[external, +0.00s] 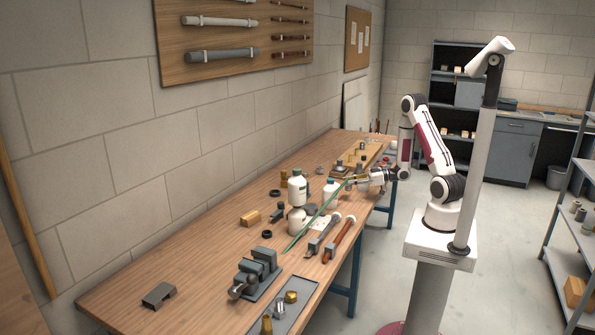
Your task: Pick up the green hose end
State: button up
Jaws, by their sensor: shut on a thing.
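The green hose (318,217) is a long, thin, straight-looking green piece. It slants across the workbench from the lower left up to my gripper. My gripper (354,183) is at the bench's right side, pointing left, and is shut on the upper right end of the green hose. The fingers are small in this view, and the exact grip is hard to make out. The lower left end of the hose is near the vise; I cannot tell whether it touches the bench.
White bottles (297,188) stand close to the hose. A grey vise (258,272), a tray (291,312) with fittings and red-handled tools (340,240) lie nearer the front. A wooden rack (362,160) stands behind. The bench's left front (200,270) has free room.

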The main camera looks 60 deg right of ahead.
jog(key=shift+r, duration=2.15)
